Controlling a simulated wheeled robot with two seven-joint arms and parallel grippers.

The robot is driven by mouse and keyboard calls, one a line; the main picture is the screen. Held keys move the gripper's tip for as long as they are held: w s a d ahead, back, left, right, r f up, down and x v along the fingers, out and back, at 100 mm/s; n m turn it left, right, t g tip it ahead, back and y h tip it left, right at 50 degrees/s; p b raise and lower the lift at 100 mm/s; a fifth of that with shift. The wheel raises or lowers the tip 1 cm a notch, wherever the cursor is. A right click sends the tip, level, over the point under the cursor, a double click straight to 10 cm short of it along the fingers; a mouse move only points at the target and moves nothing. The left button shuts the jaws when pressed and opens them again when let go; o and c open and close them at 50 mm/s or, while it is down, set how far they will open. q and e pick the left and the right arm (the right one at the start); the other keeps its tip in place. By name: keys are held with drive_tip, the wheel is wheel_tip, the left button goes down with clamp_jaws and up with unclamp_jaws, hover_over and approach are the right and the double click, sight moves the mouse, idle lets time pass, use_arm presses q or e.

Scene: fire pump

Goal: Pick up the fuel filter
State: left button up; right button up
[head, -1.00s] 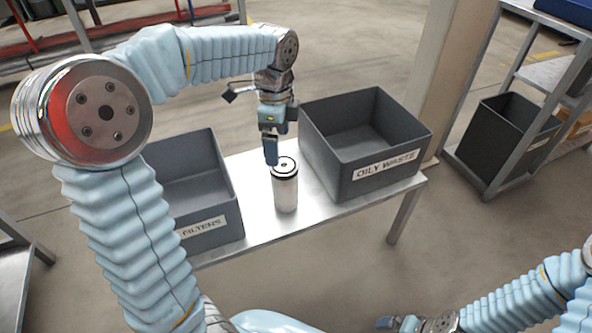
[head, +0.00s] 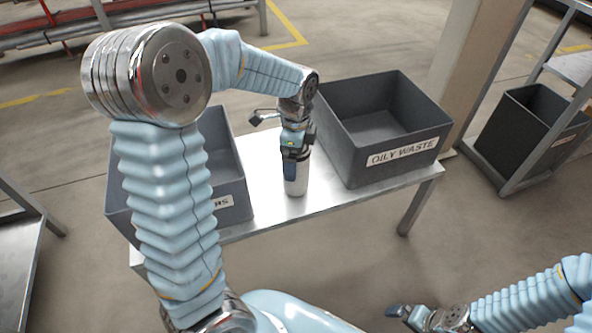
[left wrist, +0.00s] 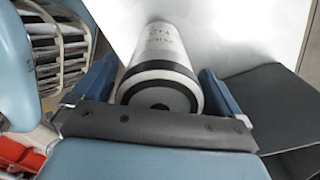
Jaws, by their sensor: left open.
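The fuel filter (head: 296,184), a white cylinder with a black top end, stands upright on the metal table between two grey bins. In the left wrist view the filter (left wrist: 165,55) lies between the two blue fingers, its black end closest to the camera. My left gripper (head: 295,168) is over the filter's upper part with its fingers open on either side; it also shows in the left wrist view (left wrist: 160,92). In the head view the gripper hides the filter's top. My right gripper (head: 398,312) is low at the bottom right, away from the table; its jaw opening is unclear.
The filters bin (head: 228,200) stands left of the filter, partly behind my left arm. The oily waste bin (head: 385,155) stands close on the right. The metal table (head: 262,180) has a bare strip between them. A shelf with a dark bin (head: 530,125) is at far right.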

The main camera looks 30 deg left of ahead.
use_arm(q)
drive_tip(key=shift+f, duration=0.35)
drive_tip(key=c, duration=1.4)
drive_tip(key=shift+r, duration=0.2)
